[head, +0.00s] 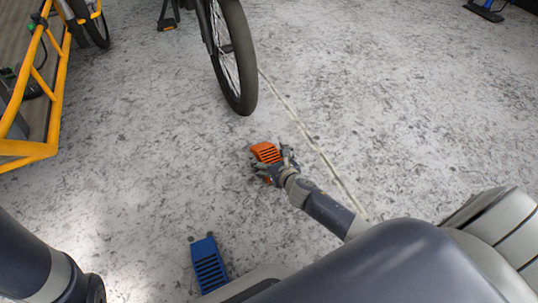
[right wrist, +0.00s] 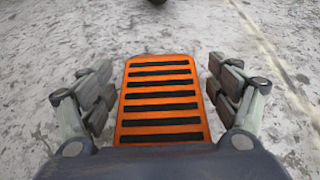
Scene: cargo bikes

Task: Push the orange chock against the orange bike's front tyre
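The orange chock (head: 265,152) with dark slots lies on the floor in the head view, a short way in front of a black bike tyre (head: 236,75). A gap of bare floor lies between chock and tyre. My right gripper (head: 270,161) is down at the chock. In the right wrist view the chock (right wrist: 162,98) lies between the open fingers of that gripper (right wrist: 162,90), with a narrow gap on each side. The tyre's bottom shows as a dark spot at the top edge there. The bike's frame colour is mostly out of view. My left gripper is not in view.
A blue chock (head: 208,265) lies on the floor at the bottom, near my body. An orange-yellow bike frame (head: 52,105) stands at the left. A thin floor seam (head: 315,145) runs right of the tyre. The floor at the right is open.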

